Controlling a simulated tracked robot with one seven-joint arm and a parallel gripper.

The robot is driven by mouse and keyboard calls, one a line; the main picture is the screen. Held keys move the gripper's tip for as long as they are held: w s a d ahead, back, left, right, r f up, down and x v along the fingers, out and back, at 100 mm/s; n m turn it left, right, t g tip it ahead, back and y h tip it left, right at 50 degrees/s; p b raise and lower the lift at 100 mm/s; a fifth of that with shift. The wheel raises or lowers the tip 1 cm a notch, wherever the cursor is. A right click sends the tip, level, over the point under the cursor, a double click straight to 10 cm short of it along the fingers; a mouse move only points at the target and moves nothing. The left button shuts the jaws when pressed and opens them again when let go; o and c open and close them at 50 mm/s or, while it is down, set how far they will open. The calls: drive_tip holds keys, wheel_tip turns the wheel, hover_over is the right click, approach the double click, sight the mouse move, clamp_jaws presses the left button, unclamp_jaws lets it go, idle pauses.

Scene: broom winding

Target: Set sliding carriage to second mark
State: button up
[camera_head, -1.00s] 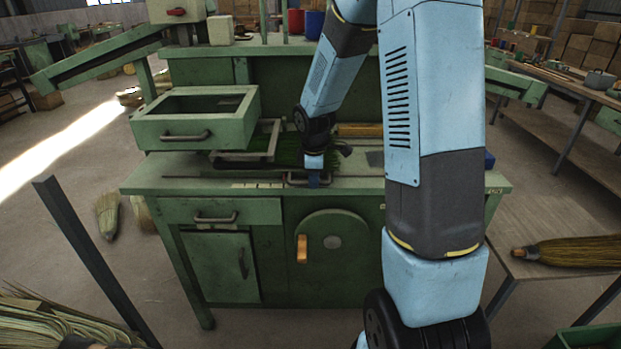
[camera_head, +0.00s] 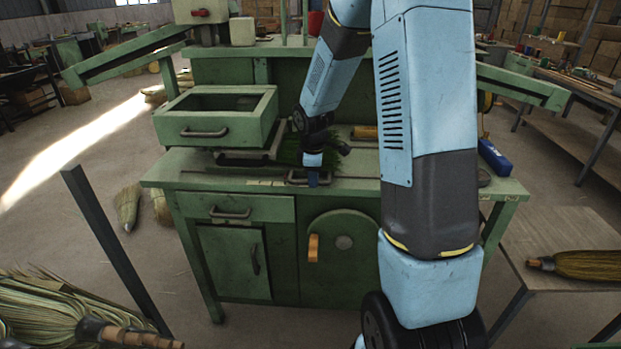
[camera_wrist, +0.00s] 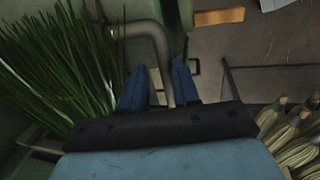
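The sliding carriage shows as a grey bar handle (camera_head: 294,178) on the front of the green bench top. The wrist view shows its bent grey bar (camera_wrist: 152,32) running down between my fingers. My gripper (camera_head: 312,181) points down at this handle. In the wrist view my gripper (camera_wrist: 160,84) has its two blue fingers apart, one on each side of the bar. The bar lies close to the right finger, with a gap at the left one. Pale mark strips (camera_head: 265,183) lie on the bench top just left of the handle. I cannot read them.
Green bristles (camera_wrist: 55,65) lie close left of my gripper. An open green drawer box (camera_head: 215,120) stands on the bench at left. An orange crank grip (camera_head: 313,248) is on the bench front. A blue box (camera_head: 494,157) sits at the right end.

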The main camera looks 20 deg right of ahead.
drive_tip(key=shift+o, duration=1.1)
drive_tip(key=shift+s, duration=0.1)
wheel_tip(320, 180, up, 13)
drive_tip(key=s+a, duration=0.1)
drive_tip(key=s, duration=0.1)
drive_tip(key=shift+s+r, duration=0.15)
drive_tip(key=s+r+m+t, duration=0.1)
drive_tip(key=s+r+m, duration=0.2)
drive_tip(key=s, duration=0.6)
drive_tip(key=s+a+r+m+t, duration=0.1)
drive_tip(key=s+r+m, duration=0.3)
drive_tip(key=s, duration=0.5)
drive_tip(key=s+a+r+m+t, duration=0.1)
drive_tip(key=s+r+m, duration=0.3)
drive_tip(key=s, duration=0.5)
drive_tip(key=shift+s+r+m+t+y, duration=0.2)
drive_tip(key=shift+m+t+y, duration=0.15)
drive_tip(key=shift+m, duration=0.85)
